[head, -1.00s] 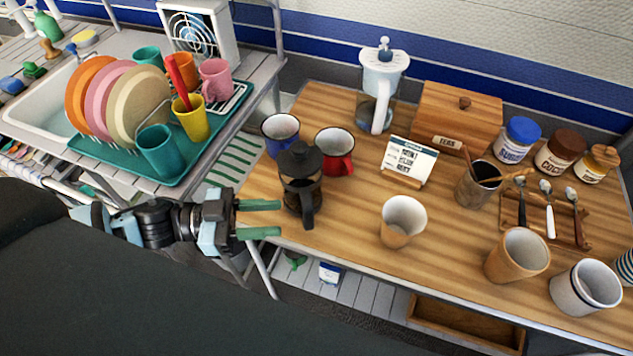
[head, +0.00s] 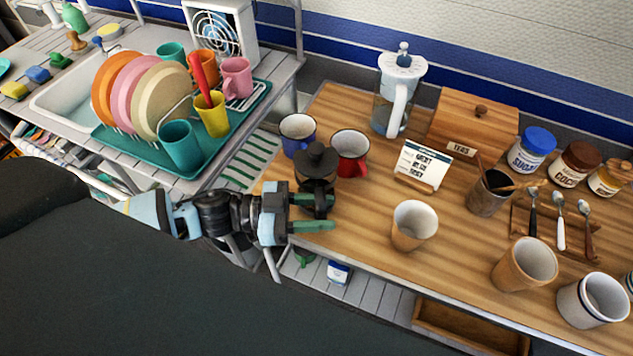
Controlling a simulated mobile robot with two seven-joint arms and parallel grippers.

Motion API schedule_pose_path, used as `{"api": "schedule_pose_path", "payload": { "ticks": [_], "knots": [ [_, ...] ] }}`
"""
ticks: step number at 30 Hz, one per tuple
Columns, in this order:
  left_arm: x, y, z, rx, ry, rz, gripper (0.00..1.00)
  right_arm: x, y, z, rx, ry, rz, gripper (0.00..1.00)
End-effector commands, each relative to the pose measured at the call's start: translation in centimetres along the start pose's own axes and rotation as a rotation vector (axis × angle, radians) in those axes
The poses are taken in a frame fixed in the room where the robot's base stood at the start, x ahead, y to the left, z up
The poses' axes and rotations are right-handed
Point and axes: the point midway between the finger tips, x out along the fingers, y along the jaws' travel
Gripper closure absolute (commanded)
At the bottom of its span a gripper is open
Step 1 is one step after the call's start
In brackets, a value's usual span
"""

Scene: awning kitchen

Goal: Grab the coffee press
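The coffee press (head: 317,163) is a dark pot with a black lid and knob, upright near the left front edge of the wooden table. Its dark handle points toward the front. My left gripper (head: 318,213) reaches in from the left at the press, its two green fingers spread apart. The dark handle shows in the gap between the fingers, and the upper finger overlaps the press's lower part. I cannot tell whether the fingers touch it. My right gripper is not in view.
A blue mug (head: 298,133) and a red mug (head: 350,152) stand close behind the press. A tan cup (head: 413,224) stands to the right, and a menu card (head: 422,165) behind it. A green dish rack (head: 150,153) is at left. Table room is clear right of the press.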

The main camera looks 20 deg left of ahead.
Motion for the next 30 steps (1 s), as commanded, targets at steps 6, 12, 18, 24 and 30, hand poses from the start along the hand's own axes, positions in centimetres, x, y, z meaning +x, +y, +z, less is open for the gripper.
{"api": "schedule_pose_path", "payload": {
  "ticks": [6, 12, 18, 24, 30],
  "knots": [
    [0.63, 0.0, 0.01, 0.001, -0.001, 0.0, 0.62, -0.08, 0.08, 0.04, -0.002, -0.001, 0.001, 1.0],
    [0.59, 0.01, 0.02, 0.0, -0.001, 0.0, 0.74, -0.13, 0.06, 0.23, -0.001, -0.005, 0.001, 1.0],
    [0.58, 0.01, 0.01, 0.0, -0.001, 0.0, 1.0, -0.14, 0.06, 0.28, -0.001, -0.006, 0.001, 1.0],
    [0.59, 0.0, -0.03, 0.001, 0.0, 0.0, 1.0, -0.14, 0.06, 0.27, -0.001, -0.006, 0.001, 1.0],
    [0.64, -0.03, -0.25, 0.006, 0.004, 0.001, 1.0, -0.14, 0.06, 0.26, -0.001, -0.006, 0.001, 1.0]
  ]
}}
